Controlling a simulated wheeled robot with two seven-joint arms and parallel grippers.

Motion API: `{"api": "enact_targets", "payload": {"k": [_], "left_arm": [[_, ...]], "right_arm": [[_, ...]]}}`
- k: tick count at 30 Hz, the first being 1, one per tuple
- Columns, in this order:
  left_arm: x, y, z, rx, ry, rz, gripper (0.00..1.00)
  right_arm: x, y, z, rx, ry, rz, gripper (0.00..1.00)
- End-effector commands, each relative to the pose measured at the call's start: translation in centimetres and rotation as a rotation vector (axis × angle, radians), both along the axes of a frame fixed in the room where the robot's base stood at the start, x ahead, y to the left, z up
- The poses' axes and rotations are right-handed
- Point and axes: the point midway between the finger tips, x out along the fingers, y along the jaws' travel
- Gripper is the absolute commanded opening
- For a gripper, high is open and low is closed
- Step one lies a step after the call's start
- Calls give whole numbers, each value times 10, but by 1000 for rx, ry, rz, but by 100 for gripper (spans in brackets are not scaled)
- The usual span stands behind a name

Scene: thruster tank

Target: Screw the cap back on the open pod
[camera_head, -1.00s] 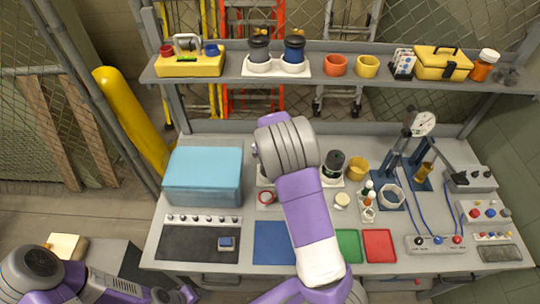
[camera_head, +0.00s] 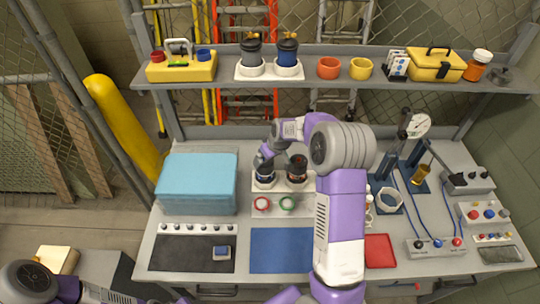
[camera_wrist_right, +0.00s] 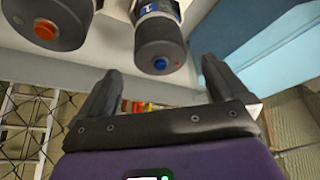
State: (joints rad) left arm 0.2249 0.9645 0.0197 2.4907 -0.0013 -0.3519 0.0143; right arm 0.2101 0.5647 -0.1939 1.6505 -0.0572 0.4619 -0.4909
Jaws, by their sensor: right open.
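Two dark pods stand side by side on a pale holder at the back middle of the bench. The left one (camera_head: 264,176) has a blue-and-white label; the right one (camera_head: 297,168) shows reddish marks. In the right wrist view, the blue-marked pod (camera_wrist_right: 160,45) has a dark top with a blue button, and the other pod (camera_wrist_right: 52,22) has an orange-red button. My right gripper (camera_head: 266,156) is open and empty by the blue-marked pod; its fingers (camera_wrist_right: 160,88) point towards that pod's top, apart from it. I cannot tell which pod is open or identify a loose cap. My left gripper is out of view.
A light-blue box (camera_head: 197,182) stands left. The shelf (camera_head: 215,80) overhangs behind. The blue mat (camera_head: 282,250) is clear.

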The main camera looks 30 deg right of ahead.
Motion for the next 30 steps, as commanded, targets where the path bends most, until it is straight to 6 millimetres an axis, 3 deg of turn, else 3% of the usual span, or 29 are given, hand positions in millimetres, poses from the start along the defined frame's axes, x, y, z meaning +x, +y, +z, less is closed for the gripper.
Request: {"api": "enact_targets", "payload": {"k": [9, 22, 23, 30], "left_arm": [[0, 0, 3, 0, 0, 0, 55], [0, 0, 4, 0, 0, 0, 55], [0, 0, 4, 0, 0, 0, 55], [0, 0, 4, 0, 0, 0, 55]], "right_arm": [[17, 2, -44, 0, 3, -2, 100], [23, 2, -56, 1, 1, -4, 100], [22, 2, -56, 1, 1, -4, 98], [22, 2, -56, 1, 1, -4, 62]]}}
